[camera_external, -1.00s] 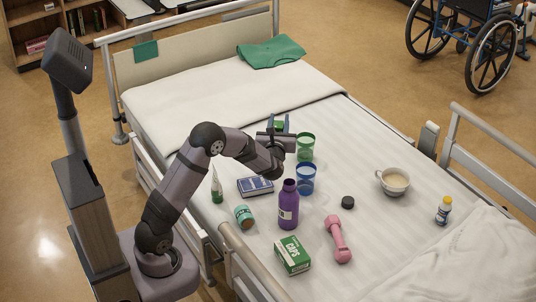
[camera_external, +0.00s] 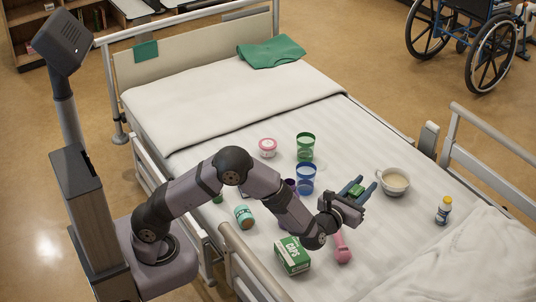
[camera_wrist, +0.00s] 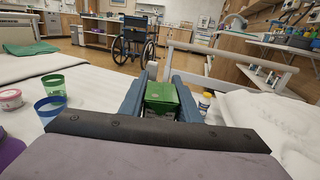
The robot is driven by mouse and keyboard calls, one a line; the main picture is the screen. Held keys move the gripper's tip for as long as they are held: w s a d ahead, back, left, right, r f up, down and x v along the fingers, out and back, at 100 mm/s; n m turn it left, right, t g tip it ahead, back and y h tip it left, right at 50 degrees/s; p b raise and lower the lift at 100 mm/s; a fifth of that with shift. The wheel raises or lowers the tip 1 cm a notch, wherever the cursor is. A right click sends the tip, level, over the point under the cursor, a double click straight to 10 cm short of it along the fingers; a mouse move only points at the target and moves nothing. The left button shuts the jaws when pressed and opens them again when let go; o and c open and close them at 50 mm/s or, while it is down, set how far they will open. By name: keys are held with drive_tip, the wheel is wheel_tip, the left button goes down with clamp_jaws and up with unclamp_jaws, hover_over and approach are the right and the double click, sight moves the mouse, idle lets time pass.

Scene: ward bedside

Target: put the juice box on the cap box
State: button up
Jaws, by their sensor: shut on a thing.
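The juice box (camera_external: 356,190) is small and green. My gripper (camera_external: 359,187) is shut on it and holds it above the bed, right of the blue cup and near the white mug. In the wrist view the juice box (camera_wrist: 161,98) sits between the two blue-grey fingers; its lower part is hidden. The cap box (camera_external: 292,255) is green and white with "CAPS" on it. It lies on the bed's near side, left of and nearer the camera than my gripper. The cap box does not show in the wrist view.
Near the cap box are a pink dumbbell (camera_external: 341,248), partly hidden by my wrist, and a teal-labelled jar (camera_external: 244,216). A purple bottle is mostly hidden behind my arm. A blue cup (camera_external: 305,180), green cup (camera_external: 305,147), mug (camera_external: 394,182) and small bottle (camera_external: 443,210) stand around.

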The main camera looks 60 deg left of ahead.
drive_tip(key=s+d+n+y+p, duration=0.1)
drive_tip(key=s+d+y, duration=0.1)
drive_tip(key=s+d, duration=0.4)
drive_tip(key=s+a+r+n+g+y, duration=0.3)
drive_tip(key=s+a+n+g+y, duration=0.65)
drive_tip(key=s+a, duration=0.45)
wheel_tip(320, 180, down, 10)
drive_tip(key=b, duration=0.2)
drive_tip(key=shift+d+m+g+b, duration=0.25)
drive_tip(key=shift+m+g+b, duration=0.1)
drive_tip(key=shift+g, duration=0.1)
drive_tip(key=shift+f+h, duration=0.2)
drive_tip(key=shift+h, duration=0.05)
drive_tip(key=o, duration=1.2)
drive_tip(key=shift+c, duration=0.2)
